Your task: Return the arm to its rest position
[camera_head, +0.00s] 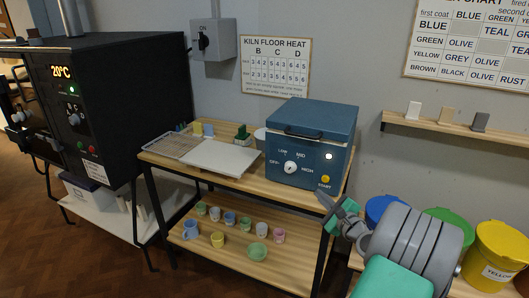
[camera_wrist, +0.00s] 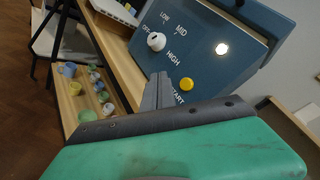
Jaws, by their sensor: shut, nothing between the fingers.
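My gripper (camera_head: 326,201) is in front of the lower right part of the blue test kiln (camera_head: 312,142), near its yellow START button (camera_head: 325,179). In the wrist view my gripper's fingers (camera_wrist: 158,92) lie together, shut and empty, just left of the yellow button (camera_wrist: 186,84). I cannot tell whether the fingertips touch the kiln. The kiln's white dial (camera_head: 290,167) also shows in the wrist view (camera_wrist: 156,41). A white lamp on the kiln (camera_head: 329,156) is lit.
Blue, green and yellow buckets (camera_head: 495,250) stand at the right. A large black kiln (camera_head: 130,90) stands left.

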